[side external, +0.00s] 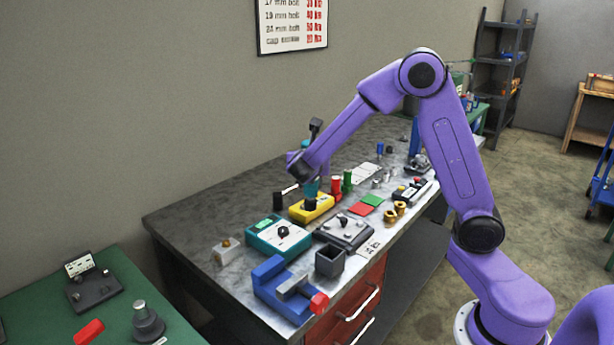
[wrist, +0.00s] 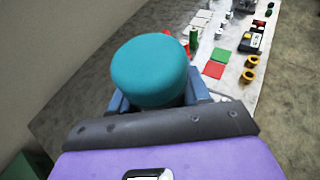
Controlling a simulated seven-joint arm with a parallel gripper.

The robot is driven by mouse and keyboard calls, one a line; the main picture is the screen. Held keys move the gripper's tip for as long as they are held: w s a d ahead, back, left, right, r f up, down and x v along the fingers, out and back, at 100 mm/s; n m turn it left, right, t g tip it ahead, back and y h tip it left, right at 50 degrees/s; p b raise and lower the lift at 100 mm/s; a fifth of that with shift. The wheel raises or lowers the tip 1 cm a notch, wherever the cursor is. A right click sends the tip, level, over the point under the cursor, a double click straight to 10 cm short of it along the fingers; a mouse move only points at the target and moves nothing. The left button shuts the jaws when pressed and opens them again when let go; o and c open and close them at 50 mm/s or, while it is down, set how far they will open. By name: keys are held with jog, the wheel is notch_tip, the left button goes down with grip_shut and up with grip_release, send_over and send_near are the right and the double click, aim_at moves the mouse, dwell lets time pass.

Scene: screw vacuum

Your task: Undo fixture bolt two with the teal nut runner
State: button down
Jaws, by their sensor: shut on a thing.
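The teal nut runner (wrist: 150,72) fills the middle of the wrist view, its round teal end toward the camera. My gripper (wrist: 155,98) is shut on it, with a blue finger at each side. In the side external view, my gripper (side external: 303,172) points down over the back of the bench, and a bit of the teal tool (side external: 311,188) shows just above a yellow block (side external: 311,208) with a dark top piece. The tool's lower end is hidden in the wrist view. I cannot tell which part is fixture bolt two, or whether the tool touches anything.
A teal box (side external: 262,238) with a dark knob, a dark plate fixture (side external: 343,231) and a blue vice (side external: 282,297) stand nearer. Red and green cylinders (side external: 347,181) stand close right of the tool. Flat red and green squares (side external: 361,209) and brass nuts (side external: 393,214) lie to the right.

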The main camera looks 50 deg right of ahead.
jog(key=s+d+f+m+g+h, duration=0.1)
jog(key=d+f+m+g, duration=0.2)
jog(key=d+m+g, duration=0.8)
jog(key=shift+s+d+f+m+g, duration=0.2)
jog(key=shift+s+d+m+g, duration=0.1)
jog(key=shift+d+g, duration=1.15)
jog(key=shift+w+d+f+t, duration=0.1)
jog(key=shift+d+t, duration=0.1)
jog(key=shift+t, duration=0.05)
